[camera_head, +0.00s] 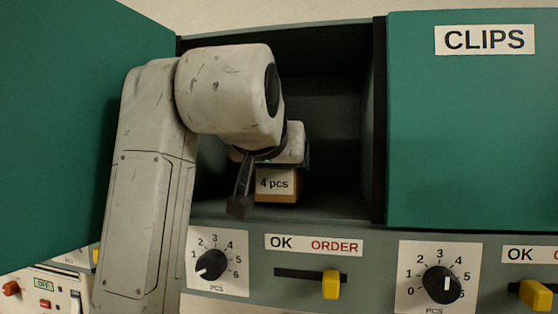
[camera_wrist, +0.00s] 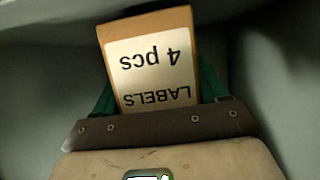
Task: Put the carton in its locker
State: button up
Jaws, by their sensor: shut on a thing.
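The carton is a small orange-brown box with a white label reading "LABELS 4 pcs" (camera_wrist: 155,65). In the head view the carton (camera_head: 277,197) is inside the open locker, low and near its floor. I cannot tell whether it touches the floor. My gripper (camera_wrist: 157,88) is shut on the carton, with a green finger along each side. In the head view my arm reaches into the locker and hides part of the gripper and carton. The locker (camera_head: 330,95) has a dark interior, otherwise empty where I can see it. Its green door (camera_head: 75,120) stands open at the left.
At the right is a closed green locker door marked CLIPS (camera_head: 470,130). Below the open locker are a black dial (camera_head: 212,265), turned to its low end, and a yellow slider (camera_head: 331,284) on the ORDER side. Another dial (camera_head: 441,284) sits below CLIPS.

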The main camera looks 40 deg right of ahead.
jog(key=shift+f, duration=0.3)
jog(key=shift+f, duration=0.2)
jog(key=o, duration=1.3)
jog(key=shift+o, duration=0.2)
jog(key=shift+r, duration=0.1)
jog(key=shift+r, duration=0.2)
jog(key=shift+s+a, duration=0.2)
jog(key=shift+a, duration=0.1)
jog(key=b+v, duration=0.3)
jog(key=v, duration=0.8)
jog(key=shift+b, duration=0.4)
